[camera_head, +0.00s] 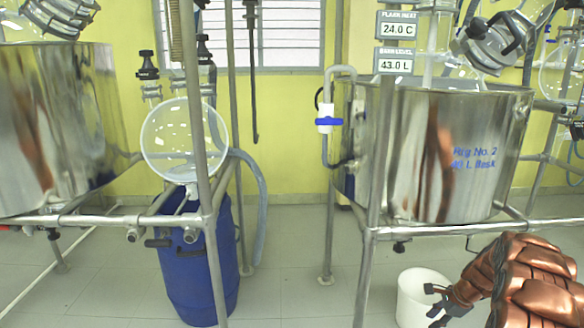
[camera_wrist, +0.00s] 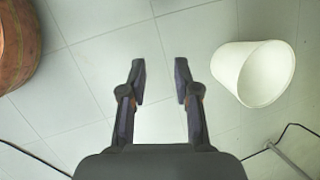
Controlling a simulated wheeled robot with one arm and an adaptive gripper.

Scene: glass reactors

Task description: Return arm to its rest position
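My gripper (camera_wrist: 160,75) is open and empty in the wrist view, its two dark fingers apart with only the tiled floor between them. In the head view my gripper (camera_head: 436,302) is at the lower right, on the end of my copper-coloured arm. It is in front of a white bucket (camera_head: 408,306). In the wrist view the white bucket (camera_wrist: 228,72) is to the right of the fingers and apart from them.
A steel vessel marked Rig No. 2 (camera_head: 430,130) stands on a pipe frame (camera_head: 450,232) above my arm. A blue drum (camera_head: 190,270) is at the left centre. Another steel vessel (camera_head: 50,130) is at far left. Floor (camera_head: 280,285) between the frames is clear.

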